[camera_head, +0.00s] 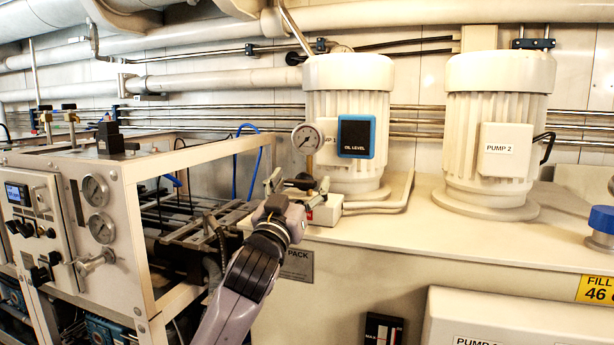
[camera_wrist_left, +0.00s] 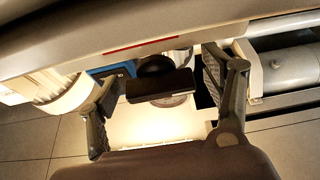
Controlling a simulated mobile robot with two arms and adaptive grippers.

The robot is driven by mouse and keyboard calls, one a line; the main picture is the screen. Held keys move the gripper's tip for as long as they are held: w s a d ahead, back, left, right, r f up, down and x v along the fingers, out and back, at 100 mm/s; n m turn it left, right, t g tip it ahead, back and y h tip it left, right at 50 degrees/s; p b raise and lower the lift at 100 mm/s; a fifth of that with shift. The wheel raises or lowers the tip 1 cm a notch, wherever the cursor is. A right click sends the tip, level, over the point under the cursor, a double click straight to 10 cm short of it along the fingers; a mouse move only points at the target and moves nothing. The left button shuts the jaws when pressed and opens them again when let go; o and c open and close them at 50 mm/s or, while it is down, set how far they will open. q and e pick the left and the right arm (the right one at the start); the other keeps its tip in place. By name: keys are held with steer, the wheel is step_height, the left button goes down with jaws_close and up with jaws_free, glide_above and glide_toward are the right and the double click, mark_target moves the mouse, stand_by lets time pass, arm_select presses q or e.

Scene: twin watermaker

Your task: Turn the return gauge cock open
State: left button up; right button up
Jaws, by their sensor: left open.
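A round pressure gauge (camera_head: 307,138) with a white dial stands in front of the pump 1 motor. Below it is a small black handle (camera_head: 303,182), apparently the return gauge cock. My left gripper (camera_head: 297,188) reaches up to it, with its fingers spread on either side. In the left wrist view, the black bar-shaped handle (camera_wrist_left: 160,86) lies between the open fingers of my left gripper (camera_wrist_left: 162,90), with gaps visible on both sides. Part of the gauge shows beneath the bar. The cock's body is largely hidden by my gripper. My right gripper does not show.
The pump 1 motor (camera_head: 346,110) with a blue-framed oil level plate (camera_head: 357,137) stands just behind. A pale block with a red mark (camera_head: 325,209) sits close to my gripper. The open-framed watermaker rack (camera_head: 140,170) stands left. The tank top (camera_head: 420,228) is clear towards pump 2 (camera_head: 497,130).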

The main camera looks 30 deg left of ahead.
arm_select(q)
steer(key=shift+r, duration=0.1)
steer(key=shift+s+d+r, duration=0.1)
steer(key=shift+s+r, duration=0.05)
steer(key=shift+s, duration=0.1)
steer(key=shift+c, duration=0.6)
steer(key=shift+w, duration=0.1)
steer(key=c, duration=1)
steer(key=shift+c, duration=0.2)
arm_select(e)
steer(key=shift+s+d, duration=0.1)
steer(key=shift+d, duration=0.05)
